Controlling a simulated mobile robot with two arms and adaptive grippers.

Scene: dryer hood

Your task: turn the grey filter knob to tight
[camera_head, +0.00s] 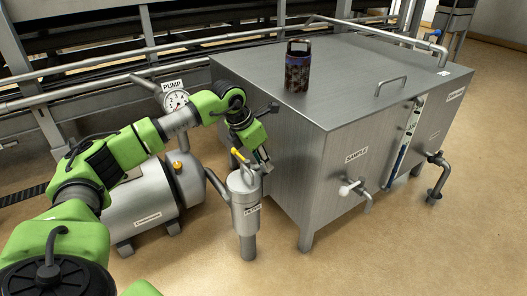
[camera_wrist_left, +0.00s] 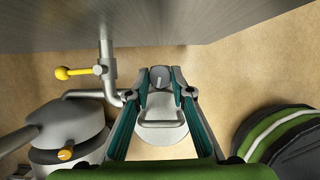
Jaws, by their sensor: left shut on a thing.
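The filter (camera_head: 245,200) is a grey metal cylinder with a label, standing upright in front of the steel tank in the head view. Its top shows as a pale round lid (camera_wrist_left: 160,130) in the left wrist view. The grey knob (camera_wrist_left: 160,76) is between the fingertips of my left gripper (camera_wrist_left: 161,93). In the head view my left gripper (camera_head: 262,158) is at the top of the filter and hides the knob there. The fingers are shut on the knob from both sides. My right gripper is in neither view.
A large steel tank (camera_head: 290,130) stands right behind the filter, with a dark patterned canister (camera_head: 298,68) on top. A yellow-handled valve (camera_head: 238,154) is close to my left gripper. The compressor (camera_head: 148,200) and pump gauge (camera_head: 175,100) are to the left. Open floor (camera_head: 400,250) is at front right.

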